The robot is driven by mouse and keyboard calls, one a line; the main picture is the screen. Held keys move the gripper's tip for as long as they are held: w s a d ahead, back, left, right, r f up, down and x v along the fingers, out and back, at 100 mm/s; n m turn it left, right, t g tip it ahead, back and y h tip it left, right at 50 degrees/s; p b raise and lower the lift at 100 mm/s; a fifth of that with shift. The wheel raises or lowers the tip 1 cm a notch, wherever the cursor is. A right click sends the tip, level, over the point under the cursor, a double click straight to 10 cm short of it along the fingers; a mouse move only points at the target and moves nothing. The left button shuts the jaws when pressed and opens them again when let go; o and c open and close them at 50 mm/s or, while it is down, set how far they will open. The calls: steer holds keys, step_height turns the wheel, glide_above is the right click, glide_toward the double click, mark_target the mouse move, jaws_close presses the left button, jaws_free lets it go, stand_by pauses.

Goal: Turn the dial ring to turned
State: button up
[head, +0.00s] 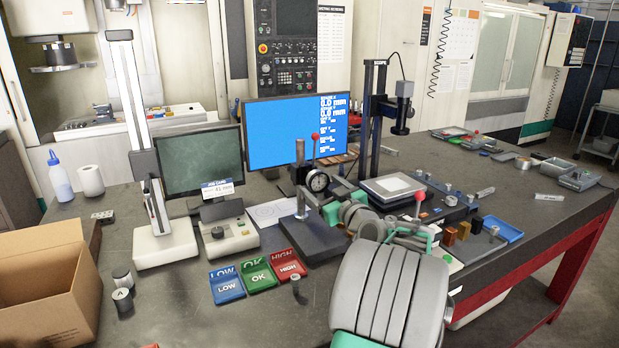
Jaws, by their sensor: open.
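The dial gauge (318,181) with its dark ring and white face is mounted on an upright post above a dark square base (312,242), in the middle of the head view. A red-topped lever stands at its top. My arm reaches in from the lower right. My gripper (328,190) is at the right side of the dial, very close to it. Its jaws are open, small in the picture and partly hidden behind my arm links. I cannot tell whether they touch the ring, nor read the ring's angle.
Blue, green and red trays (258,275) lie in front of the gauge base. A height gauge (165,243) and a small screen (202,162) stand left, a blue monitor (295,131) behind. A camera stand (375,115) is behind right. A cardboard box (45,285) sits front left.

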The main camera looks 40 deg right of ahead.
mark_target(321, 184)
steer(key=x, duration=0.2)
steer(key=p+x, duration=0.1)
steer(key=x, duration=0.1)
steer(key=shift+w+d+r+p, duration=0.1)
steer(key=shift+w+d+p, duration=0.2)
steer(key=shift+d, duration=0.1)
steer(key=shift+w+d, duration=0.1)
steer(key=shift+w, duration=0.3)
steer(key=shift+c, duration=0.6)
steer(key=c, duration=1.3)
